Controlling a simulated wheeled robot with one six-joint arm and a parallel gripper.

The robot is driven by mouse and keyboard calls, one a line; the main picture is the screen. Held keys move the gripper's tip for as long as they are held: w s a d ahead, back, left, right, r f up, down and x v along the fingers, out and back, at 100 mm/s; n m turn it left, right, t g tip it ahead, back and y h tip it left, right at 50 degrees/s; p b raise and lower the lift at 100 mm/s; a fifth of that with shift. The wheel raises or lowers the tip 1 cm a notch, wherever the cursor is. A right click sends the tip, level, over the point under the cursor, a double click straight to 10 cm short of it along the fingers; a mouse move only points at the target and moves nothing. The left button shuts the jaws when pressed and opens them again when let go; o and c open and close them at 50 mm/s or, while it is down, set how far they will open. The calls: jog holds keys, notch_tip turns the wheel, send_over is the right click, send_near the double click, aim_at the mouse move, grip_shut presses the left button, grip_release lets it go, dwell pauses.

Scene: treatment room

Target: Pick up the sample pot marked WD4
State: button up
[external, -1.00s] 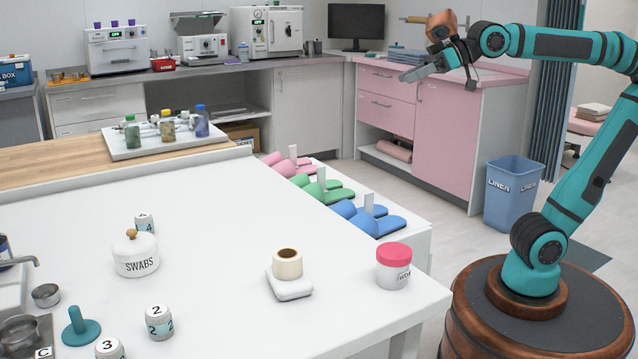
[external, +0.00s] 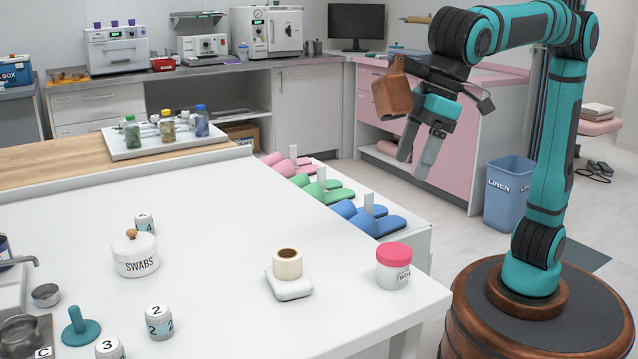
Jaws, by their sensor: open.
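A white sample pot with a pink lid (external: 393,266) stands upright near the right corner of the white table. Its label faces right and is too small to read surely. My gripper (external: 416,168) is open and empty. It hangs in the air above and behind the pot, pointing downward, well apart from it. Nothing hides the pot.
A tape roll on a white pad (external: 288,270) lies left of the pot. The SWABS jar (external: 135,254) and numbered pots (external: 158,322) stand farther left. Coloured slippers (external: 330,190) sit on a shelf beyond the table edge. The tabletop between these is clear.

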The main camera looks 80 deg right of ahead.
aim_at(398, 250)
jog(key=s+a+f, duration=0.2)
jog(key=a, duration=0.2)
jog(key=shift+h, duration=0.3)
jog(key=x, duration=1.1)
jog(key=s+x, duration=0.1)
jog(key=x, duration=0.4)
jog(key=shift+w+f, duration=0.1)
jog(key=shift+f, duration=0.35)
jog(key=c, duration=1)
